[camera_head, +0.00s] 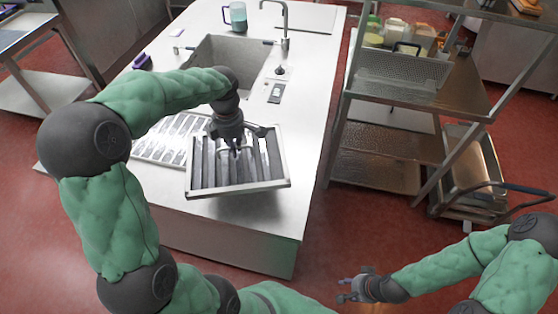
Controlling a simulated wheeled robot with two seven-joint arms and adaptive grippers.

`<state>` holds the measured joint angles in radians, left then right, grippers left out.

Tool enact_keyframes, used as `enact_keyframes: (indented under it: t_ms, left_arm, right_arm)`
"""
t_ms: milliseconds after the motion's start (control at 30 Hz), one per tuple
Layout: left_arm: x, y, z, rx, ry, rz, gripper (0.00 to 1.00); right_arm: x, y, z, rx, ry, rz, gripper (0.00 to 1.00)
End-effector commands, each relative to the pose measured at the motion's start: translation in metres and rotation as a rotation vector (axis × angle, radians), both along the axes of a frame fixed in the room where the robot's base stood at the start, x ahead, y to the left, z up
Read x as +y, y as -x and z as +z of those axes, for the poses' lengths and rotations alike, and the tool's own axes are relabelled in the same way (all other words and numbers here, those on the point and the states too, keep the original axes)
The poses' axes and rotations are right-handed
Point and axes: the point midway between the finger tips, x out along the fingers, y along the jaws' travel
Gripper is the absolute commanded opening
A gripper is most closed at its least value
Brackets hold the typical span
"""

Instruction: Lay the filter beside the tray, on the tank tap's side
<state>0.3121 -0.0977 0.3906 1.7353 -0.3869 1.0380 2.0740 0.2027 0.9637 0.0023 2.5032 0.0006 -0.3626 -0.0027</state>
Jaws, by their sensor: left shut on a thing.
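The filter (240,174), a grey metal frame with upright slats, is at the front of the white counter. My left gripper (238,146) is shut on it near its far edge. The filter looks slightly tilted, and I cannot tell whether it touches the counter. The slotted metal tray (166,142) lies on the counter to the left, partly hidden behind the filter and my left arm. A tall curved tap (286,28) stands at the far right of the sink. My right gripper (345,290) is open and empty over the floor at the lower right.
The sink (226,54) is set into the counter (307,130). The counter's right strip is mostly clear. A metal shelf rack (392,142) stands across the floor gap.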

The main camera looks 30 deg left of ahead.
Motion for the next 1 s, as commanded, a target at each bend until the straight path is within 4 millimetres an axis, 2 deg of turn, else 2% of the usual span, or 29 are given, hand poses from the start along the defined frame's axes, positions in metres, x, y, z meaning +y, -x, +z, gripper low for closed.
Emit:
enact_keyframes:
  t_ms: [500,733,1000]
  left_arm:
    - [-0.032,-0.085,-0.041,-0.003,-0.001,-0.002,0.00]
    - [-0.041,-0.109,-0.075,-0.002,0.000,-0.001,0.00]
    - [-0.045,-0.121,-0.088,-0.004,-0.001,0.000,0.00]
  right_arm:
    - [0.000,0.000,-0.025,0.001,0.000,0.000,0.40]
    - [0.000,0.000,-0.037,0.001,0.000,0.000,0.40]
    - [0.000,0.000,-0.041,0.000,0.000,0.000,0.40]
